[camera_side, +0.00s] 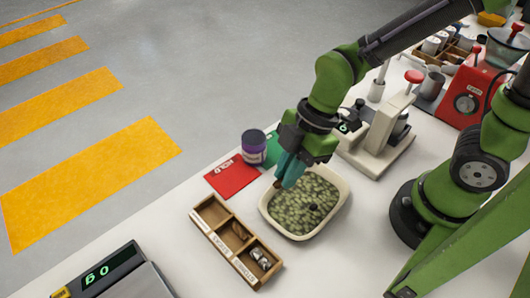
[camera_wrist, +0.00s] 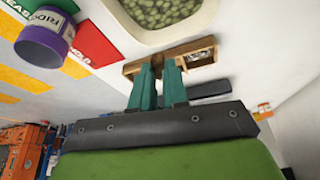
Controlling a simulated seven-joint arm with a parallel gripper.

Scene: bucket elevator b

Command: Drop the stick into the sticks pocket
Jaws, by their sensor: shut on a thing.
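My gripper (camera_side: 279,183) has teal fingers that point down at the left rim of a cream tub. It is shut on a small brown piece, the stick (camera_side: 277,184), of which only a bit shows at the fingertips. In the wrist view the fingers (camera_wrist: 159,70) overlap the wooden sorting tray (camera_wrist: 200,45), and I cannot make out the stick clearly. In the side view the tray (camera_side: 203,230) lies below and left of the gripper. It has three pockets; the middle one holds something brown, the near one greyish pieces.
The cream tub (camera_side: 345,204) is full of green pellets. A scale (camera_side: 113,275) stands front left, a beige device (camera_side: 383,140) and red grinder (camera_side: 468,98) right.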

